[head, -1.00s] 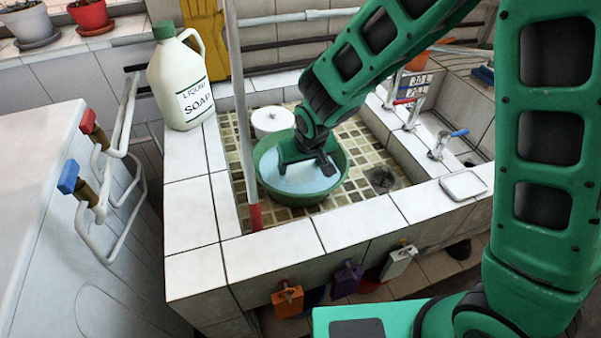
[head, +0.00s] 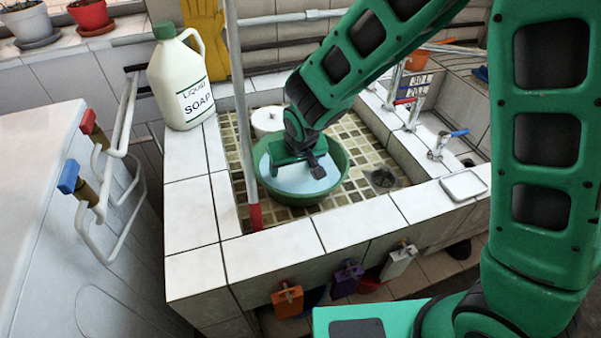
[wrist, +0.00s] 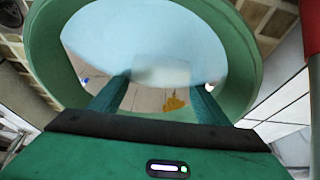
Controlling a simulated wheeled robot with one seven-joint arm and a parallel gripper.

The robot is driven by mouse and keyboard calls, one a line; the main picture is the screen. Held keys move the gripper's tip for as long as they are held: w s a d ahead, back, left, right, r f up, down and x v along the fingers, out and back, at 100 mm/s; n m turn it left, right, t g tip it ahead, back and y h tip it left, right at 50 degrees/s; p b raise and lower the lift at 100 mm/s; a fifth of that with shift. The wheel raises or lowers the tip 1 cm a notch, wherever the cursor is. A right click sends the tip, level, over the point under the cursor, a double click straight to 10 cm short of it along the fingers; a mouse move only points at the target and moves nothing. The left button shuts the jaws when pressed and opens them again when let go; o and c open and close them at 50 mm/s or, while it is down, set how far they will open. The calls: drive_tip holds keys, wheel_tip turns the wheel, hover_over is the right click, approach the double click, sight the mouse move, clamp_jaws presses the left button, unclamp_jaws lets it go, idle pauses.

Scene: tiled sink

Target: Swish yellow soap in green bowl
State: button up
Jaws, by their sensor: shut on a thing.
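The green bowl (head: 325,187) stands on the tiled sink floor with pale blue liquid in it. It also shows in the wrist view (wrist: 50,45). My gripper (head: 318,170) reaches down inside the bowl, its fingertips at the liquid. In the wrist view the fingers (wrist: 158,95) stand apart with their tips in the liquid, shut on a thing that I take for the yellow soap. The soap itself is not clearly seen; a pale blurred patch lies between the fingertips. A small yellow-orange patch shows near the right finger, and I cannot tell whether it is soap or a reflection.
A liquid soap jug (head: 180,85) stands on the left sink ledge. A white round lidded thing (head: 268,120) is behind the bowl. A pole with a red end (head: 246,130) stands left of the bowl. Taps (head: 440,142) and a soap dish (head: 463,185) are at right.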

sight(305, 168)
drive_tip(key=shift+a, duration=0.2)
drive_tip(key=shift+d, duration=0.15)
drive_tip(key=shift+w+d, duration=0.2)
drive_tip(key=shift+d, duration=0.5)
drive_tip(key=shift+w+d, duration=0.2)
drive_tip(key=shift+d, duration=0.45)
drive_tip(key=shift+w+d, duration=0.2)
drive_tip(key=shift+d, duration=0.5)
drive_tip(key=shift+a, duration=0.1)
drive_tip(key=shift+s+a, duration=0.2)
drive_tip(key=shift+a, duration=0.5)
drive_tip(key=shift+s+a, duration=0.2)
drive_tip(key=shift+a, duration=0.5)
drive_tip(key=shift+s+a, duration=0.2)
drive_tip(key=shift+a, duration=0.5)
drive_tip(key=shift+r, duration=0.1)
